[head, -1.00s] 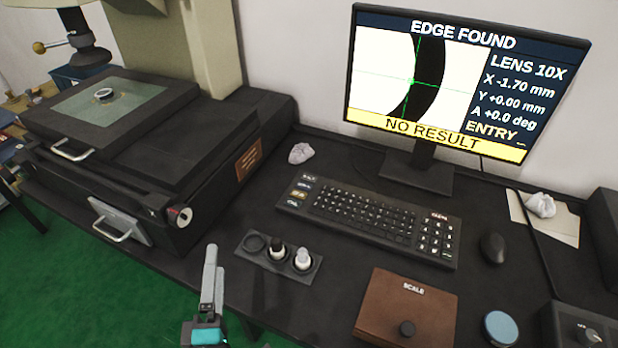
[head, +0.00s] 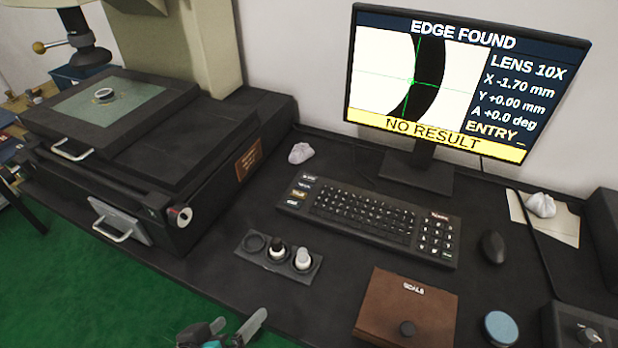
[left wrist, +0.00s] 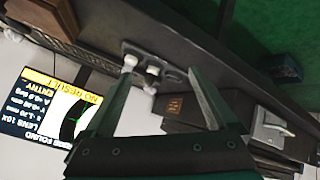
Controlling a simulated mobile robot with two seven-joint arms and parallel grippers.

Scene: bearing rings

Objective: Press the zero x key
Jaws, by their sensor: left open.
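The black keyboard (head: 365,217) lies on the desk in front of the monitor. A column of keys, some with coloured labels (head: 300,192), is at its left end, and a number pad (head: 436,236) is at its right end. The labels are too small to read, so I cannot tell which is the zero x key. The monitor (head: 455,80) reads "EDGE FOUND", X -1.70 mm, Y +0.00 mm and "NO RESULT". My left gripper (head: 236,325) is open and empty, low at the front edge of the desk, well apart from the keyboard. It also shows in the left wrist view (left wrist: 163,85).
A holder (head: 278,258) with two small knobbed pieces stands between my left gripper and the keyboard. A brown scale box (head: 405,310), blue round disc (head: 500,328) and mouse (head: 492,246) are at the right. The measuring machine (head: 150,150) fills the left.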

